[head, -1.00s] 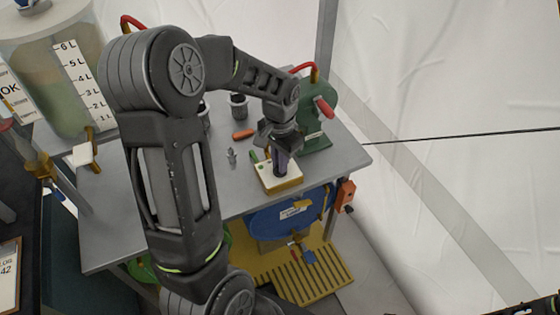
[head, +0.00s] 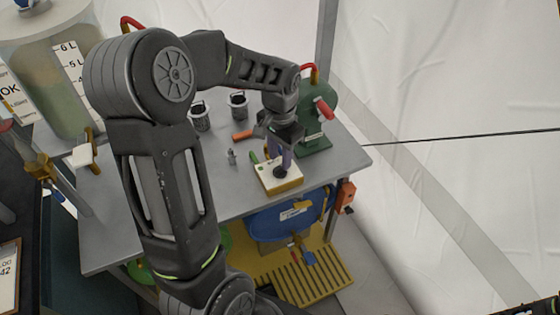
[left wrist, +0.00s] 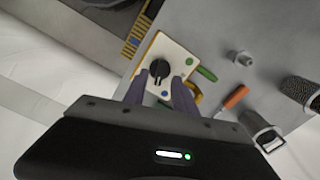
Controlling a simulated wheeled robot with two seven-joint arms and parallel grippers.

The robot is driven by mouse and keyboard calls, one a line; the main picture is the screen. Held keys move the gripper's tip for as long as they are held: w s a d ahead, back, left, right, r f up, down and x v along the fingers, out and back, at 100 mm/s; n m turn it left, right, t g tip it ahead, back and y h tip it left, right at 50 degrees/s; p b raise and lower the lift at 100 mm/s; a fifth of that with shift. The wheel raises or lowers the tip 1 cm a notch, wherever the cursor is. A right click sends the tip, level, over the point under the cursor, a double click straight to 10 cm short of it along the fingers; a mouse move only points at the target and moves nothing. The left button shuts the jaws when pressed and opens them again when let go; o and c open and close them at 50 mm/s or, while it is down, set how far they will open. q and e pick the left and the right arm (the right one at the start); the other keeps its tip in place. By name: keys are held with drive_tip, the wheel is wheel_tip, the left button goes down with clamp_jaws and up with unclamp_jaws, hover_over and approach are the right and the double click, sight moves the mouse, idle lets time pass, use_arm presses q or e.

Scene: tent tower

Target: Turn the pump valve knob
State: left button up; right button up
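The pump valve knob is a round black knob (head: 280,175) on a white-topped box with a yellow base (head: 279,187) near the table's front edge. In the left wrist view the knob (left wrist: 160,70) stands on the white face, with small coloured dots around it. My left gripper (head: 287,160) is just behind and above the knob in the head view. In the left wrist view its two purple fingers (left wrist: 158,92) are apart with nothing between them; their tips are near the knob, apparently not gripping it. My right gripper is not visible.
A green pump (head: 316,125) with a red handle stands behind the box. A green piece, an orange-handled tool (head: 243,135), a small grey fitting (head: 232,157) and dark mesh cups (head: 238,106) are on the grey table (head: 225,200). A blue drum (head: 285,222) is below.

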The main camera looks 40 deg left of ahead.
sight(280, 167)
use_arm(q)
wheel_tip(280, 167, up, 5)
drive_tip(key=shift+f, duration=0.1)
idle(0.7)
